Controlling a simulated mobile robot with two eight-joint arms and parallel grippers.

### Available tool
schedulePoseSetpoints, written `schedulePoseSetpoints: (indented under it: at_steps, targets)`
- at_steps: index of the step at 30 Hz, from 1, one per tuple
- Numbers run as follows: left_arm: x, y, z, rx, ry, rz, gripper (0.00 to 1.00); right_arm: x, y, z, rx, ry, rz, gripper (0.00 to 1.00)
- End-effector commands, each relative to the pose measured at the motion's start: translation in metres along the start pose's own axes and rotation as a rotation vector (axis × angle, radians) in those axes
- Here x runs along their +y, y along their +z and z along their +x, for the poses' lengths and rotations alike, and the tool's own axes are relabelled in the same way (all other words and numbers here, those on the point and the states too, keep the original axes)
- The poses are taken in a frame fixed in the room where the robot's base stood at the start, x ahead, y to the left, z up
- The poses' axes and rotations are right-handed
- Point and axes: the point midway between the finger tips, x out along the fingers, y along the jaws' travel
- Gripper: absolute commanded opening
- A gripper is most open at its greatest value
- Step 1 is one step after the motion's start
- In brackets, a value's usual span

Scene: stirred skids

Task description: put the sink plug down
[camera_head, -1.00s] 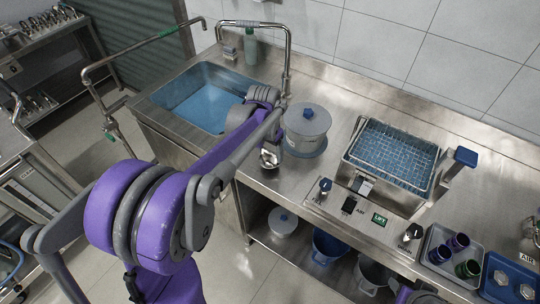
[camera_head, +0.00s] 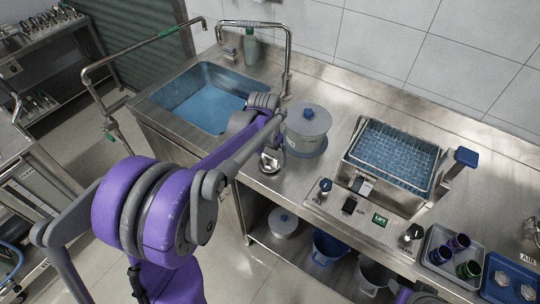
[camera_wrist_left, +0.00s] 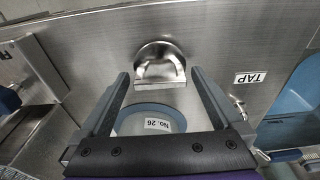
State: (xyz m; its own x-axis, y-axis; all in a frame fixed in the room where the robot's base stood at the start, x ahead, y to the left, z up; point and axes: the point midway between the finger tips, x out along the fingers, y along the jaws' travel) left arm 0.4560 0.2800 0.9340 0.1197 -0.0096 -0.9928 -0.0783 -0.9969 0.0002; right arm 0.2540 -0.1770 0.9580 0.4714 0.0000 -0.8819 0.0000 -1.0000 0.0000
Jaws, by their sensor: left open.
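The sink plug, a shiny round metal piece with an upright loop handle, stands on the steel counter in the left wrist view (camera_wrist_left: 160,68). It also shows in the head view (camera_head: 270,161), just below the end of my left arm. My left gripper (camera_wrist_left: 160,82) is open, one finger on each side of the view, with the plug beyond and between the fingertips. No finger visibly grips it. In the head view the wrist hides most of the gripper. My right gripper cannot be made out.
A pale lidded pot (camera_head: 307,128) with a blue knob stands close to the left wrist. The sink (camera_head: 205,98) lies left of it, the basket tank (camera_head: 393,157) right. A blue-rimmed round thing labelled No. 26 (camera_wrist_left: 150,120) shows between the fingers. A TAP label (camera_wrist_left: 250,78) is nearby.

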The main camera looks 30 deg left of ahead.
Motion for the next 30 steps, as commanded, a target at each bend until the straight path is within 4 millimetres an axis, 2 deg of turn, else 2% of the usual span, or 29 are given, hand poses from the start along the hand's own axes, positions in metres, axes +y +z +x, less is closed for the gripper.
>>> schedulePoseSetpoints:
  at_steps: [5, 12, 18, 22, 25, 28, 30]
  targets:
    - [0.0, -0.001, -0.026, 0.001, 0.0, 0.0, 1.0, 0.0, -0.004, -0.003, 0.004, 0.0, 0.0, 0.5]
    - [0.0, -0.001, -0.08, 0.001, 0.0, 0.0, 1.0, 0.0, -0.008, -0.007, 0.008, 0.0, 0.0, 0.5]
    - [0.0, -0.001, -0.111, 0.001, 0.0, 0.0, 1.0, 0.0, -0.01, -0.008, 0.01, 0.0, 0.0, 0.5]
    - [0.001, 0.001, -0.12, 0.003, -0.001, 0.0, 1.0, 0.0, -0.011, -0.009, 0.01, 0.0, 0.0, 0.5]
    - [0.01, 0.01, -0.123, 0.02, -0.007, -0.002, 1.0, 0.0, -0.011, -0.009, 0.01, 0.0, 0.0, 0.5]
    - [0.029, 0.031, -0.123, 0.063, -0.019, -0.008, 1.0, 0.0, -0.011, -0.009, 0.01, 0.0, 0.0, 0.5]
    - [0.047, 0.053, -0.12, 0.105, -0.028, -0.017, 1.0, 0.0, -0.011, -0.009, 0.01, 0.0, 0.0, 0.5]
